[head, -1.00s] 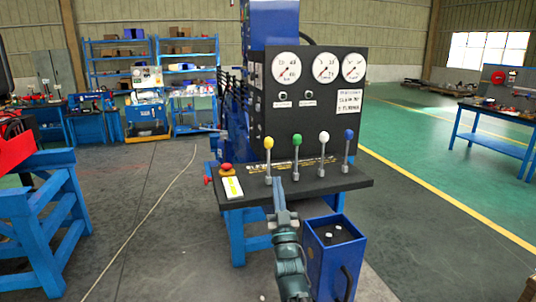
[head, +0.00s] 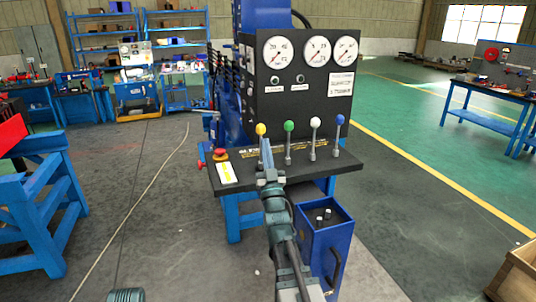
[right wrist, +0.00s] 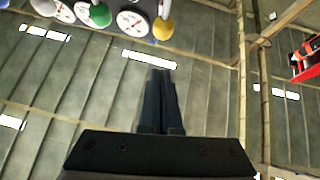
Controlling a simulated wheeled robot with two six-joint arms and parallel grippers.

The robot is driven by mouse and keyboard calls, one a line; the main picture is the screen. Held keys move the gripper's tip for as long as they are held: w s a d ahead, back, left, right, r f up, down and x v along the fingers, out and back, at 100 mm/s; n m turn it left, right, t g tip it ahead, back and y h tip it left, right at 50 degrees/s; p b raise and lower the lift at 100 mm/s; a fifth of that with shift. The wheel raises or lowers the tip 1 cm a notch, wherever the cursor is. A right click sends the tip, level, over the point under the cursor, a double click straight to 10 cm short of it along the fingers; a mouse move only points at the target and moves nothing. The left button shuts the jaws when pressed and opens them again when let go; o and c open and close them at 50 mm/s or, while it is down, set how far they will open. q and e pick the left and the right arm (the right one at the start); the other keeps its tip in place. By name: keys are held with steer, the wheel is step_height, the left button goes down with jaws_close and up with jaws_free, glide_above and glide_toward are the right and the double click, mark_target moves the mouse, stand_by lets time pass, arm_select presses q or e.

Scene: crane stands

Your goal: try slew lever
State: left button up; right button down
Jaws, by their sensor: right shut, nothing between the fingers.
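Several levers with coloured knobs stand on the dark console (head: 330,168): yellow (head: 261,129), green (head: 289,126), white (head: 315,122) and blue (head: 340,119). I cannot read which is the slew lever. My right gripper (head: 266,144) is shut and empty, its fingers pointing up just in front of the yellow lever and hiding much of its shaft. In the right wrist view, the shut fingers (right wrist: 161,76) lie below the yellow knob (right wrist: 164,28), with a visible gap. The green knob (right wrist: 100,15) and white knob (right wrist: 45,6) also show there. Contact with the shaft cannot be judged.
A red button (head: 220,154) and a yellow-white label sit at the console's left end. Gauges (head: 317,51) are behind the levers. A blue box (head: 325,240) stands below, beside my right arm. A blue bench (head: 45,205) is at left.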

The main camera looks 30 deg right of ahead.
mark_target(260, 130)
arm_select(q)
steer(key=shift+r, duration=0.35)
arm_select(e)
steer(key=w, duration=0.1)
steer(key=w+d, duration=0.1)
steer(key=w, duration=0.1)
steer(key=w+d, duration=0.1)
steer(key=w, duration=0.1)
steer(key=shift+r, duration=0.4)
steer(key=w+g+p, duration=0.1)
steer(key=p, duration=0.1)
steer(key=w+r+y+p, duration=0.1)
steer(key=p, duration=0.1)
steer(key=w+d+g+p, duration=0.1)
steer(key=p, duration=0.1)
steer(key=shift+w+r+n+g+y, duration=0.25)
steer(key=shift+r+n+g+y, duration=0.05)
steer(key=shift+n+y, duration=0.1)
arm_select(q)
step_height(260, 130, up, 7)
steer(key=p, duration=0.1)
steer(key=shift+r, duration=0.2)
arm_select(e)
steer(key=shift+w+d+f+g, duration=0.15)
steer(key=shift+w+f+g, duration=0.1)
steer(key=shift+w, duration=0.4)
steer(key=shift+w+d+f+g, duration=0.1)
steer(key=shift+w+f+g, duration=0.15)
steer(key=shift+w, duration=0.35)
